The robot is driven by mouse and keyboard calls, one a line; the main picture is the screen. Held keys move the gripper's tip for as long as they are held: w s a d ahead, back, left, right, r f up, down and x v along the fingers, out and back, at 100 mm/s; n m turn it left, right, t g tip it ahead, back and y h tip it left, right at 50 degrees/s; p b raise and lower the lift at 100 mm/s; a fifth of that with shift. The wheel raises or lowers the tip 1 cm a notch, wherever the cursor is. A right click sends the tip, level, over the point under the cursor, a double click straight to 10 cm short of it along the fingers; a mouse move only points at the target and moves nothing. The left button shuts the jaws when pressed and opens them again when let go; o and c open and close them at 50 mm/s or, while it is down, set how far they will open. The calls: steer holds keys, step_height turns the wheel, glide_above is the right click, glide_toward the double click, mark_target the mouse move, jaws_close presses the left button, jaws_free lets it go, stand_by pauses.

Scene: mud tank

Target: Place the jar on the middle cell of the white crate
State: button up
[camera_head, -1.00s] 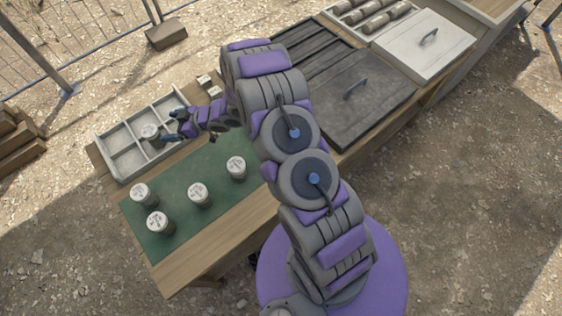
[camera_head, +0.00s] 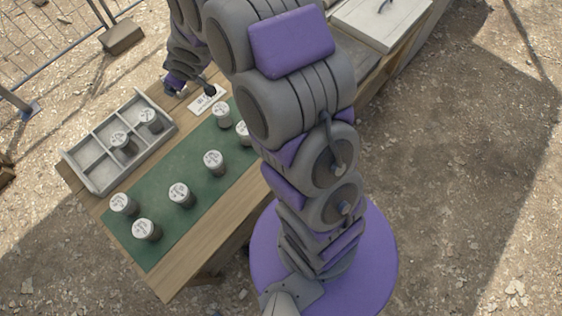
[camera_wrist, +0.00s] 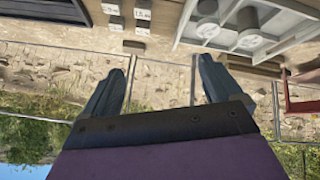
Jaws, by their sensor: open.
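The white crate (camera_head: 97,190) stands at the left end of the table with its cells in two rows. One jar (camera_head: 124,142) with a pale lid stands upright in a middle-column cell. A second jar (camera_head: 150,119) stands in the cell to its right. Both jars also show in the wrist view (camera_wrist: 207,28), inside the crate (camera_wrist: 290,25). My gripper (camera_head: 172,91) is open and empty, right of the crate and apart from it. In the wrist view my gripper's fingers (camera_wrist: 163,74) are spread with nothing between them.
Several more jars (camera_head: 181,195) stand on the green mat (camera_head: 150,190) in front of the crate. A white labelled card (camera_head: 206,101) lies near my gripper. A pale lidded box (camera_head: 385,15) is at the far right. Wire fencing (camera_head: 50,55) stands behind the table.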

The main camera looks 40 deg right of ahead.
steer(key=s+d+r+m+g+h, duration=0.2)
steer(key=s+d+r, duration=0.2)
steer(key=s, duration=0.6)
steer(key=s+d+r+m+g+h, duration=0.15)
steer(key=s+d+r, duration=0.3)
steer(key=s, duration=0.55)
steer(key=s+a+r+m+g, duration=0.1)
steer(key=s+g, duration=0.1)
steer(key=s, duration=0.6)
steer(key=s+a+r+m+g+y, duration=0.1)
steer(key=s, duration=0.7)
steer(key=s+a+r+m+g, duration=0.1)
steer(key=s+r+g, duration=0.1)
steer(key=s, duration=0.6)
steer(key=shift+g+y, duration=0.35)
